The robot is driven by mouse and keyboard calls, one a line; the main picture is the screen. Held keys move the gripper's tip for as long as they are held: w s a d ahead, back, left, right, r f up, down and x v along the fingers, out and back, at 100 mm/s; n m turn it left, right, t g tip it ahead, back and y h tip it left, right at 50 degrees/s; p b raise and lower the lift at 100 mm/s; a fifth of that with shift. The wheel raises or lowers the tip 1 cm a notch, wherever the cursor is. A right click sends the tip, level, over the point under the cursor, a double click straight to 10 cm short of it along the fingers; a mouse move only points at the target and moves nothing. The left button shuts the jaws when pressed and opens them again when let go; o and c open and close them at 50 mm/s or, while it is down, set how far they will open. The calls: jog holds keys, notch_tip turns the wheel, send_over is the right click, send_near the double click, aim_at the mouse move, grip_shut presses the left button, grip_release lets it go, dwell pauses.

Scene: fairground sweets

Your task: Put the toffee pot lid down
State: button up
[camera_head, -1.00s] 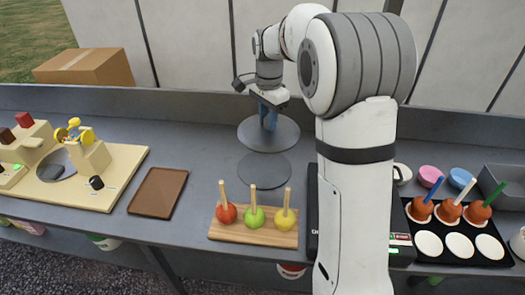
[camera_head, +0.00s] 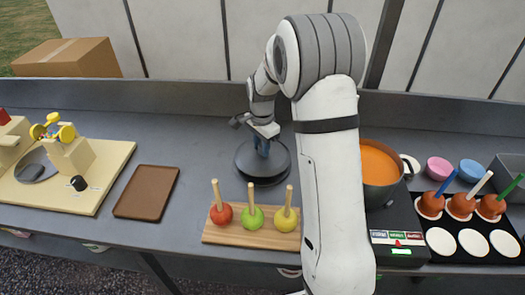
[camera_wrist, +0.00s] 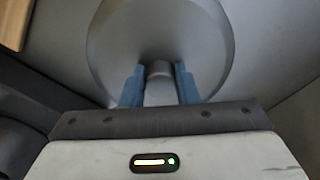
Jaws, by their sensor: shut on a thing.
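The toffee pot lid (camera_head: 246,168) is a grey round disc with a knob, lying level over the counter left of my arm. It also shows in the wrist view (camera_wrist: 115,45), with its knob (camera_wrist: 160,69) between the two blue fingers. My gripper (camera_head: 262,148) is shut on the knob from above; its fingers also show in the wrist view (camera_wrist: 159,86). The lid is at or just above a dark round patch on the counter; I cannot tell whether it touches. The toffee pot (camera_head: 394,190) stands uncovered with orange toffee, partly behind my arm.
A board (camera_head: 225,237) with several apples on sticks lies just in front of the lid. A brown tray (camera_head: 147,192) is to the left. A hob (camera_head: 400,252) and a black tray (camera_head: 475,252) are at the right. The counter behind the lid is clear.

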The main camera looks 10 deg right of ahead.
jog(key=shift+f, duration=1.25)
jog(key=shift+s, duration=0.1)
jog(key=shift+f, duration=0.2)
jog(key=o, duration=1.1)
jog(key=shift+r, duration=0.1)
